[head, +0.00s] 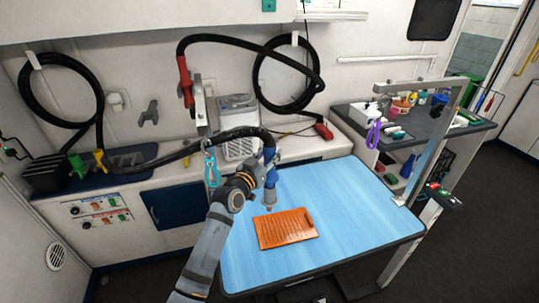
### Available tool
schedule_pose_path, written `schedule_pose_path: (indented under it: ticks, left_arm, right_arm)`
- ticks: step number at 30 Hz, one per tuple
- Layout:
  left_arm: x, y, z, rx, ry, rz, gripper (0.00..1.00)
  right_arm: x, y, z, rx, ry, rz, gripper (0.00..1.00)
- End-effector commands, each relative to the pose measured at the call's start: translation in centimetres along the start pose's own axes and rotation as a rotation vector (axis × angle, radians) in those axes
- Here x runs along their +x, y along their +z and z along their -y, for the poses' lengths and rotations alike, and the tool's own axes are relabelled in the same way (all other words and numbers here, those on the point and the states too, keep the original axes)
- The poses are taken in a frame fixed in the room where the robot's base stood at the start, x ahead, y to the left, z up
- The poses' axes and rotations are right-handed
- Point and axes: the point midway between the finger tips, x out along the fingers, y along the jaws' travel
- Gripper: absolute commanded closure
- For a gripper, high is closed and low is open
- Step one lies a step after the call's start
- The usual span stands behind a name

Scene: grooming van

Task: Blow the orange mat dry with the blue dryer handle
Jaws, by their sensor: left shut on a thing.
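The orange mat (286,230) lies flat on the blue table top (350,205), near its front left part. The blue dryer handle (270,160) is upright above the table, behind the mat. A grey nozzle end points down toward the table just beyond the mat's far edge. A black hose runs to the handle from the left. My left gripper (264,176) is shut on the blue dryer handle; its fingers are small and partly hidden by my own arm. My right gripper is not in view.
A metal grooming post (420,150) stands at the table's right edge. Red-handled hoses (185,80) hang on the back wall. A teal loop (212,168) hangs left of the handle. The right half of the table is clear. A shelf with bottles (400,120) stands at back right.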

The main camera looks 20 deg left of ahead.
Motion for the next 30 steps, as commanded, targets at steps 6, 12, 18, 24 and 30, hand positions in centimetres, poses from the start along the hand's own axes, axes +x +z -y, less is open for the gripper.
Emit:
schedule_pose_path:
  ticks: [6, 12, 18, 24, 30]
  left_arm:
    - [0.0, -0.2, 0.0, 0.000, 0.000, -0.005, 1.00]
    - [-0.3, -0.3, -0.4, 0.000, 0.000, -0.004, 1.00]
    - [-1.9, -0.4, -1.8, -0.002, 0.000, -0.003, 1.00]
    - [-3.3, -0.4, -3.2, -0.002, 0.000, -0.003, 1.00]
    - [-3.9, -0.4, -3.7, -0.001, 0.000, -0.003, 1.00]
  right_arm:
    - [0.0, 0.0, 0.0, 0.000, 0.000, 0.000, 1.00]
    - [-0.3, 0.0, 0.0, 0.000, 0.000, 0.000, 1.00]
    - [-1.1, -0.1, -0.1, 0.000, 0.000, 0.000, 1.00]
    - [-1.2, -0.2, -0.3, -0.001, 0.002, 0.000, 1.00]
    - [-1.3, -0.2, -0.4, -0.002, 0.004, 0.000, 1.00]
